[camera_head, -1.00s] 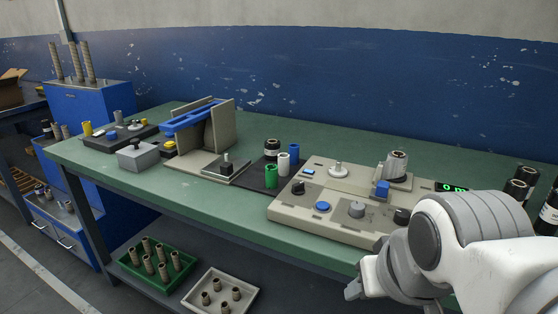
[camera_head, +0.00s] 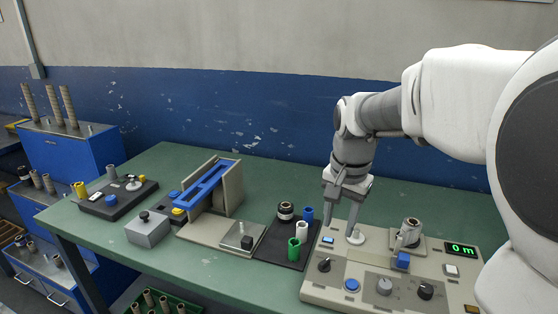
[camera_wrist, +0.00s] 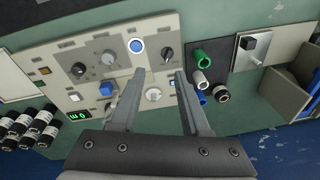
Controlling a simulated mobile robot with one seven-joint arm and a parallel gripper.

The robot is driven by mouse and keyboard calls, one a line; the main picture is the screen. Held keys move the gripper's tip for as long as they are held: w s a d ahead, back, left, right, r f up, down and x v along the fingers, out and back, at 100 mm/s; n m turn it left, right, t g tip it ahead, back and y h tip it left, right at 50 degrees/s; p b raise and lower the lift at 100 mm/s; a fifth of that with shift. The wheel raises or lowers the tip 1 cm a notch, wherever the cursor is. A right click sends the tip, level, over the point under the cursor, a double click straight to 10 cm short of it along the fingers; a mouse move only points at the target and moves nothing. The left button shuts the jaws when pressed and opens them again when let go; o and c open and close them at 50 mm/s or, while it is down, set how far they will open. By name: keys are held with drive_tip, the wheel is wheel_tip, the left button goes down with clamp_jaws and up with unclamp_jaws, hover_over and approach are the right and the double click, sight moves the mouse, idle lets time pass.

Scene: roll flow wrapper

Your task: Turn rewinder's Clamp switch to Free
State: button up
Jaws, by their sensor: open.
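The rewinder (camera_head: 335,292) is a beige panel at the right of the bench. It carries a black rotary switch (camera_head: 324,265) at its left, a grey knob (camera_head: 384,285) in the middle and another black rotary switch (camera_head: 425,290) to the right. Their labels are too small to read, so I cannot tell which is Clamp. In the wrist view the left-hand switch (camera_wrist: 168,52) lies just beyond my fingertips, beside a round blue button (camera_wrist: 137,46). My gripper (camera_head: 340,222) points down over the rewinder's back left, near the white spindle (camera_head: 355,237), open and empty.
A blue block (camera_head: 402,261) and a metal-topped roll (camera_head: 411,232) rise from the rewinder near a green display (camera_head: 461,249). Green (camera_head: 294,250), white and blue tubes and a dark roll stand on a black mat to the left. Free bench lies in front of the mat.

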drive_tip(key=r+m+g+p, duration=0.1)
drive_tip(key=m+p, duration=0.1)
drive_tip(key=p, duration=0.2)
hover_over(327, 260)
drive_tip(key=s, duration=0.1)
drive_tip(key=w+m+p, duration=0.1)
drive_tip(key=shift+g, duration=0.3)
wheel_tip(327, 260, down, 18)
drive_tip(key=shift+r+b, duration=0.1)
drive_tip(key=shift+b, duration=1.1)
clamp_jaws()
